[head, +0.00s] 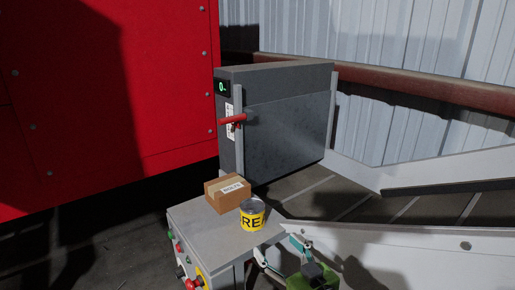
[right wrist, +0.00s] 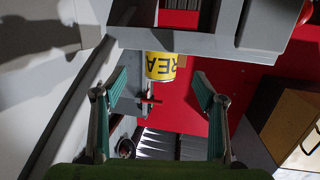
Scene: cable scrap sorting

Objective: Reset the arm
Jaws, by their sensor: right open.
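My right gripper (head: 281,248) is open at the bottom of the head view, just below and right of the grey stand's top. In the right wrist view its two teal fingers (right wrist: 160,82) are spread wide with nothing held between them. A yellow can with black letters (head: 252,215) stands upright on the stand beside a brown cardboard box (head: 227,194). The can also shows in the right wrist view (right wrist: 160,66), upside down and beyond the fingertips, apart from them. My left gripper is not in view.
The grey stand (head: 205,237) has coloured buttons on its side. Behind it is a dark grey machine (head: 285,130) with a red handle (head: 232,120) and a green display. A conveyor with pale side rails (head: 410,245) runs right. A red wall (head: 100,90) fills the left.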

